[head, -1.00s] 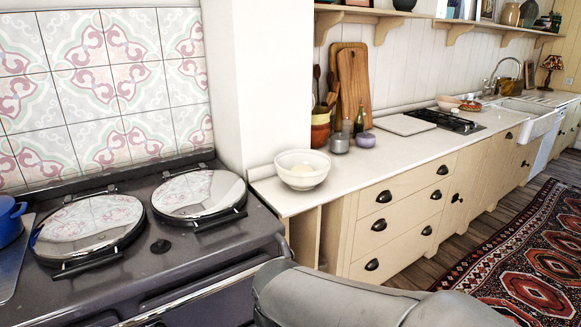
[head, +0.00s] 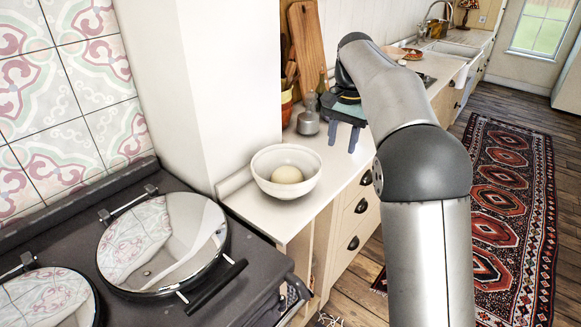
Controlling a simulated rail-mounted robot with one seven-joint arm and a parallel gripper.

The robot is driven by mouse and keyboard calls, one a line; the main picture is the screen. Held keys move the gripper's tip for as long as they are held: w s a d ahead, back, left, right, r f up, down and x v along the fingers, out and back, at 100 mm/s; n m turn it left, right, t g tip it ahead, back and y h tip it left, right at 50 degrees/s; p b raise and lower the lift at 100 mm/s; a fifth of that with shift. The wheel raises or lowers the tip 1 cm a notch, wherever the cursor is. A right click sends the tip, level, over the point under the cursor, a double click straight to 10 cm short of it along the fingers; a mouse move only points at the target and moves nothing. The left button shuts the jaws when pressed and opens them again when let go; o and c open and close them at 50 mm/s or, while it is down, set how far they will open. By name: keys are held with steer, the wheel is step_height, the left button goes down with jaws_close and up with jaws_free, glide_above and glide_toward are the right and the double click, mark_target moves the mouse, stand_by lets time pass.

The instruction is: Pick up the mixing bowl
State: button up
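The mixing bowl (head: 284,190) is white and round and stands upright on the pale counter (head: 240,203), close to its near end. A pale, rounded lump like dough (head: 287,174) lies in it. My gripper (head: 343,134) is to the right of the bowl and farther along the counter, raised and apart from it. Its two dark fingers point down with a gap between them, and nothing shows between them. My arm reaches in from the lower right and hides part of the counter behind it.
The stove (head: 68,240) with round shiny lids (head: 160,245) adjoins the counter at left. A white wall corner (head: 225,80) rises behind the bowl. A grey jar (head: 308,122) and cutting boards (head: 306,50) stand farther back. A patterned rug (head: 510,220) covers the floor at right.

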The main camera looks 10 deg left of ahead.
steer(key=m+p, duration=0.1)
glide_above(314, 179)
steer(key=f, duration=0.3)
steer(key=f+b, duration=0.1)
steer(key=f, duration=0.3)
steer(key=f+b, duration=0.1)
steer(key=f, duration=0.3)
steer(key=shift+w, duration=0.4)
steer(key=shift+w+a+f+p, duration=0.1)
steer(key=shift+f+p, duration=0.45)
steer(key=shift+f, duration=2.35)
jaws_close()
steer(key=shift+r, duration=0.1)
